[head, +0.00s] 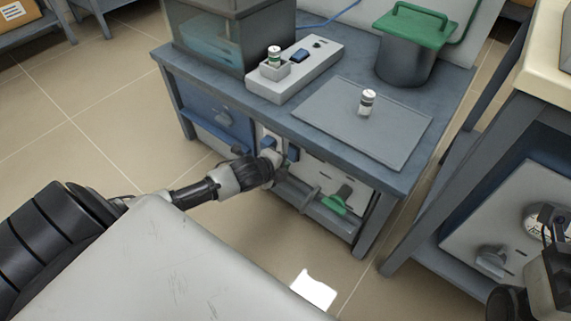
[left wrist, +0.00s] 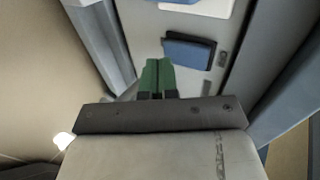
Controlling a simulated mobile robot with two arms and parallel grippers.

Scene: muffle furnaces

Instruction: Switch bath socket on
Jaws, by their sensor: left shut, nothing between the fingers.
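A pale panel (head: 309,173) under the grey bench carries a blue rocker switch (head: 293,151). Another blue piece (head: 268,143) shows to its left. My left gripper (head: 283,165) is at the panel, just below the switch. In the left wrist view the green fingertips (left wrist: 157,76) are together and empty, in front of the panel and just below and left of the blue switch (left wrist: 189,51). I cannot tell whether they touch the panel. Which way the switch is set is not clear. Part of my right arm shows at the lower right edge; its fingers are not clear.
Another bench stands right.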

